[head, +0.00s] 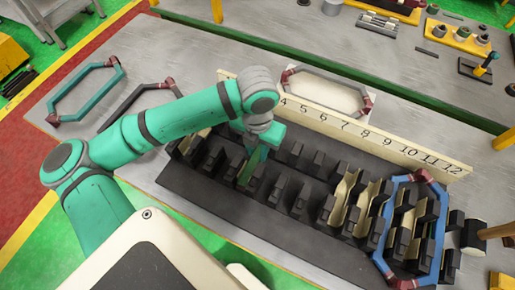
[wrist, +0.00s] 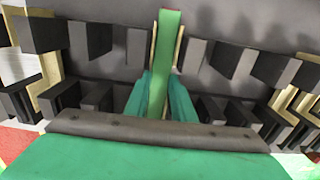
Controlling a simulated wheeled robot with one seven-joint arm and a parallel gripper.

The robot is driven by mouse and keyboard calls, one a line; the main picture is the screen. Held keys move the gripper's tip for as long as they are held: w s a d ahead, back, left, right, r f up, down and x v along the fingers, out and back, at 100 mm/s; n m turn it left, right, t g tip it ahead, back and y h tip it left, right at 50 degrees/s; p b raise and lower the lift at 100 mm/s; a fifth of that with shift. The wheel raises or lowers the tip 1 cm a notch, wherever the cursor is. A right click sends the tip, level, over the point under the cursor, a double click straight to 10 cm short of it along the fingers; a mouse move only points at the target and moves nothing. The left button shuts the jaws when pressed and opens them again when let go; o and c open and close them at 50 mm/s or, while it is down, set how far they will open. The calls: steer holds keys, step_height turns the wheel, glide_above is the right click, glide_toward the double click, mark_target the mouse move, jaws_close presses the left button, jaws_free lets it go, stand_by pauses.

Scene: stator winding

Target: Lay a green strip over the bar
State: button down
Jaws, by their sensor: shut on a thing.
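My gripper (head: 262,146) is shut on a green strip (head: 247,173) above the left part of the black slotted stator block (head: 200,205). In the wrist view the strip (wrist: 168,50) runs lengthwise away from between my teal fingers (wrist: 167,98), among the black blocks. Thin tan edges (wrist: 154,48) show along both sides of the strip's far part. The strip's near end is hidden by the fingers and palm. I cannot tell which part is the bar, or whether the strip touches it.
A numbered cream rail (head: 400,146) stands behind the block. A blue coil (head: 386,222) sits over slots at the right, near cream liners (head: 345,195). A hammer (head: 475,238) lies at the right edge. Teal (head: 65,83) and dark coils (head: 122,106) lie on the left table.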

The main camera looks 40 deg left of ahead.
steer(key=shift+s+a, duration=0.1)
steer(key=shift+s, duration=0.05)
steer(key=c, duration=1.4)
jaws_free()
steer(key=shift+r, duration=0.9)
step_height(320, 180, up, 7)
steer(key=shift+r, duration=0.15)
step_height(320, 180, up, 11)
glide_above(257, 156)
stand_by(0.4)
